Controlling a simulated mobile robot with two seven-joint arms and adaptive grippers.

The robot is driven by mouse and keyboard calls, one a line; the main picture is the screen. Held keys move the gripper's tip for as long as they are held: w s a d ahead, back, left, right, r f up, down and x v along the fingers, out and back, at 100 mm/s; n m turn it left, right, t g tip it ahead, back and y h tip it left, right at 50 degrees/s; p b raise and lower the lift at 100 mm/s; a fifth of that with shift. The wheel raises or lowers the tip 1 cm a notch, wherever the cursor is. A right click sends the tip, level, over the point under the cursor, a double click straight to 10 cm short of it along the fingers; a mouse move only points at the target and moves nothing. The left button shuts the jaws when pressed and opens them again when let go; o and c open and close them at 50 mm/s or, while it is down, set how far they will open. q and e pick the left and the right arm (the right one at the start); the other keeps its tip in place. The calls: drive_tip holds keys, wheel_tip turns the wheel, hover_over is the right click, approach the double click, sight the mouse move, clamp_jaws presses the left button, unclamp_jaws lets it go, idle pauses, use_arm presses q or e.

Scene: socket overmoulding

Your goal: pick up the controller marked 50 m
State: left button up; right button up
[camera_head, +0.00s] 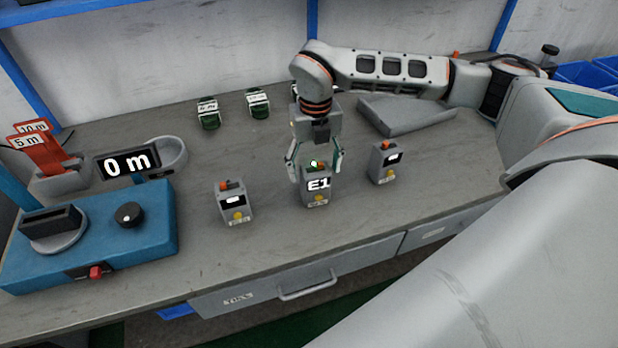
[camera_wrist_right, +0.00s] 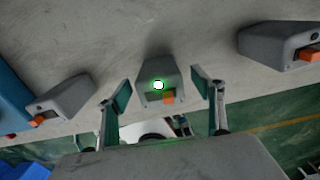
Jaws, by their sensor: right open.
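Three grey controllers with orange switches stand in a row near the table's front: a left one (camera_head: 237,204), a middle one (camera_head: 316,187) and a right one (camera_head: 384,163). The middle one's display reads "E1" and a green light glows on its top. The small labels are unreadable, so I cannot tell which is marked 50 m. My right gripper (camera_head: 315,166) is open and points down over the middle controller, a finger on each side. In the right wrist view the middle controller (camera_wrist_right: 155,74) lies between the open fingers (camera_wrist_right: 161,91), with gaps on both sides. My left gripper is out of view.
A blue machine (camera_head: 150,215) with a black knob stands at the left, near a display (camera_head: 128,162) reading "0 m". Red tags (camera_head: 38,142) stand behind it. Green-and-white items (camera_head: 208,113) stand at the back. A grey angled piece (camera_head: 405,117) lies at the back right.

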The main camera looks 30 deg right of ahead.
sight(315, 189)
drive_tip(key=shift+s+a+f, duration=0.1)
drive_tip(key=shift+s+f, duration=0.1)
drive_tip(key=shift+f, duration=0.15)
drive_tip(key=f, duration=0.4)
drive_tip(key=s+f, duration=0.1)
drive_tip(key=f, duration=0.1)
drive_tip(key=shift+a, duration=0.1)
drive_tip(key=shift+w+f, duration=0.15)
drive_tip(key=shift+f, duration=0.2)
drive_tip(key=c, duration=1.4)
drive_tip(key=shift+r, duration=0.1)
